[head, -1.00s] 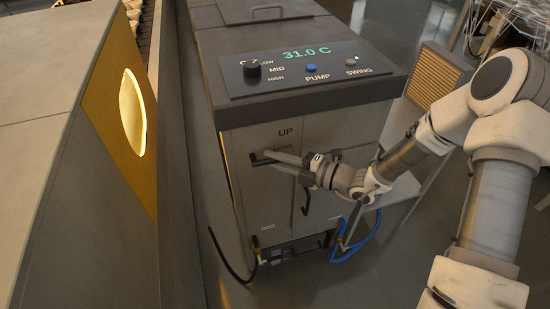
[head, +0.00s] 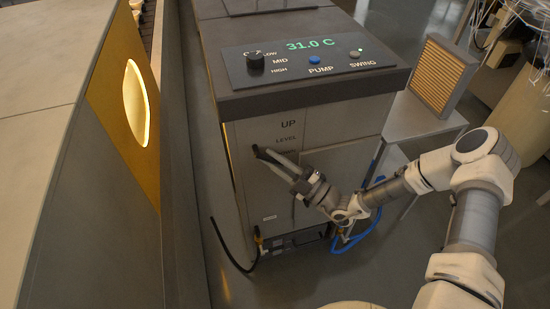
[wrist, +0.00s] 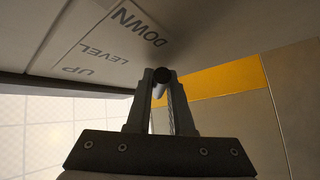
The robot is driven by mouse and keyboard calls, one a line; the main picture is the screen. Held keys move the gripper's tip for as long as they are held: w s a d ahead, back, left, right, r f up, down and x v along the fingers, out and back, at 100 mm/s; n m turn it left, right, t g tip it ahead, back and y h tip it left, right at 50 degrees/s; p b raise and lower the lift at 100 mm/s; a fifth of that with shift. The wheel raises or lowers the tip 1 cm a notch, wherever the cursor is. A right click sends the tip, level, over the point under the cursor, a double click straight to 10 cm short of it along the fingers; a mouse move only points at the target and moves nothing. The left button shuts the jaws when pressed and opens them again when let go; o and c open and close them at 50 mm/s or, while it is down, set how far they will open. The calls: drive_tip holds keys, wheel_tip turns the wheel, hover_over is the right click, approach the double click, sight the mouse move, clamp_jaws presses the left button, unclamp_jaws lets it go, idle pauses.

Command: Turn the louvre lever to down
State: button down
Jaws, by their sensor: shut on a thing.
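The louvre lever (head: 256,150) is a dark bar on the cabinet's front panel, below the printed words UP and LEVEL in the head view. My gripper (head: 271,157) is shut on it, with the arm coming in from the right and slanting up to the lever. In the wrist view, the lever's dark round end (wrist: 161,75) sits between the fingertips of my gripper (wrist: 160,82). The label plate (wrist: 105,45) there reads UP, LEVEL and DOWN, and DOWN is the word nearest the lever. In the head view, DOWN cannot be made out. The fingers partly hide the lever.
The cabinet's top panel (head: 305,62) carries a knob, PUMP and SWING buttons and a 31.0 C display. A grey wall with a yellow panel (head: 105,80) stands close on the left. Blue hose (head: 352,238) and black cable (head: 228,255) lie low. A slatted box (head: 440,75) stands right.

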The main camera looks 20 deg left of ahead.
drive_tip(key=shift+f+m, duration=0.1)
drive_tip(key=shift+m, duration=0.2)
drive_tip(key=c, duration=0.8)
unclamp_jaws()
drive_tip(key=v, duration=1.7)
drive_tip(key=shift+f, duration=0.3)
drive_tip(key=shift+s, duration=0.15)
